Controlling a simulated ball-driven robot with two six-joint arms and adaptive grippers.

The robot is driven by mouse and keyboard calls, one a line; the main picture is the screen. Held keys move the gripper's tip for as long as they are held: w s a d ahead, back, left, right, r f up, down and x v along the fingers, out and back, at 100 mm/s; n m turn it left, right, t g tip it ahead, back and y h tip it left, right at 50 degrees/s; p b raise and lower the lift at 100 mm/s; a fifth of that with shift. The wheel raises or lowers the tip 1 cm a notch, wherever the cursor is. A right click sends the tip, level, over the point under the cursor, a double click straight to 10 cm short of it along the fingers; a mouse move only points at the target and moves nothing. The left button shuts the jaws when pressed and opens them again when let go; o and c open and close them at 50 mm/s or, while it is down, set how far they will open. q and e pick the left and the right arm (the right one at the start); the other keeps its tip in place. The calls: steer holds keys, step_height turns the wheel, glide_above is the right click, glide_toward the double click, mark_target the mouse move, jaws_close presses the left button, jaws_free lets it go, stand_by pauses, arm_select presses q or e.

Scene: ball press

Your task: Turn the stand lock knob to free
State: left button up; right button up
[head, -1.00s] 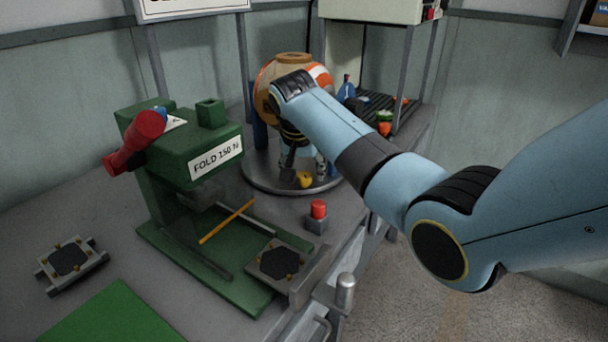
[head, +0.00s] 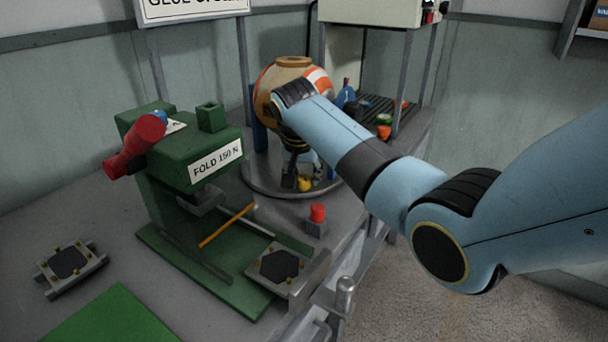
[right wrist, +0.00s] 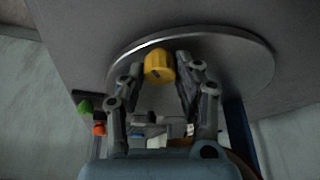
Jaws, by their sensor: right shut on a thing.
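The stand lock knob is a small yellow knob (head: 305,184) at the front of a round grey stand plate (head: 262,190). In the right wrist view the yellow knob (right wrist: 159,66) sits between the two grey fingers of my right gripper (right wrist: 160,72), which is shut on it. In the head view my right gripper (head: 297,180) reaches down to the knob, partly hidden by my own wrist. An orange, white and tan ball (head: 268,78) rests above the plate, partly behind my arm. Knob markings are too small to read. My left gripper is out of view.
A green press (head: 165,185) with a red handle (head: 135,145) stands left of the stand. A red button (head: 318,212) on a grey block is just in front of the plate. A rack with small coloured items (head: 384,132) stands behind right.

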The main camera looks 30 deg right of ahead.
steer(key=n+p, duration=0.2)
steer(key=p, duration=0.1)
steer(key=n+y+p, duration=0.1)
steer(key=p, duration=0.1)
steer(key=shift+s+d+r+n+t, duration=0.1)
steer(key=shift+r+n+t, duration=0.15)
steer(key=shift+n+t, duration=0.05)
steer(key=shift+f+n+y+p, duration=0.1)
steer(key=shift+n+y+p, duration=0.4)
steer(key=shift+n+p, duration=0.55)
steer(key=shift+f+n+t+y+p, duration=0.1)
steer(key=shift+n+t+y+p, duration=0.3)
steer(key=shift+n, duration=0.95)
steer(key=o, duration=1.1)
